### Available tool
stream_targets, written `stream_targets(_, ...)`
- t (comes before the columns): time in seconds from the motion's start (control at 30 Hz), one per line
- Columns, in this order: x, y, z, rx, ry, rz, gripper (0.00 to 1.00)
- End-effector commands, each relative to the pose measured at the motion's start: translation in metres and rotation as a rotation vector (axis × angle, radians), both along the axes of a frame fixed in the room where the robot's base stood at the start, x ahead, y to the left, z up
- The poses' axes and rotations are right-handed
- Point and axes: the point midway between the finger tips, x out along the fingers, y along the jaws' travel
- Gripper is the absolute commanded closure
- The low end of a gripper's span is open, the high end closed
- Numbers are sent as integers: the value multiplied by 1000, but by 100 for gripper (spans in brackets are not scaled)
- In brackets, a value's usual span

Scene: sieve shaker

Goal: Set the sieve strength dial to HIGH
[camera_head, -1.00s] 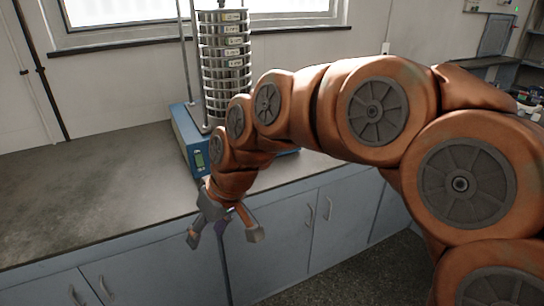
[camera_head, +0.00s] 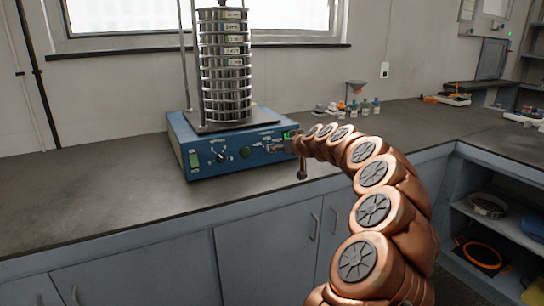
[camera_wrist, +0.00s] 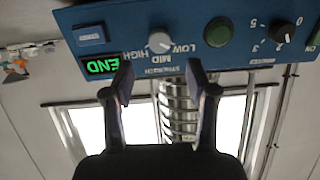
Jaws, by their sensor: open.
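The sieve shaker's blue base (camera_head: 215,165) stands on the bench and carries a tall stack of metal sieves (camera_head: 226,70). In the wrist view, which is upside down, the grey strength dial (camera_wrist: 160,42) sits on the blue panel among the labels LOW, MID and HIGH. I cannot make out clearly which label its pointer faces. My gripper (camera_wrist: 162,82) is open and empty, its two fingers spread to either side below the dial in the picture, apart from it.
A lit green display reading END (camera_wrist: 102,66) is near the dial. A green round button (camera_wrist: 218,32) and a black numbered knob (camera_wrist: 283,32) share the panel. Small bottles and a funnel stand (camera_head: 355,98) are behind right. The bench's left side is clear.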

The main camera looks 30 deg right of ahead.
Motion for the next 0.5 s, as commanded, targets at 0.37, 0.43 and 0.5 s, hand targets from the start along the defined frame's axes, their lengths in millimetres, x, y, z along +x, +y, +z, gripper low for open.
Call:
stream_targets(0.37, 27, -3, -13, -3, 1, -3, 43)
stream_targets(0.43, 33, -2, -17, 0, 4, -2, 43)
stream_targets(0.5, 39, -3, -20, -2, 6, -2, 43)
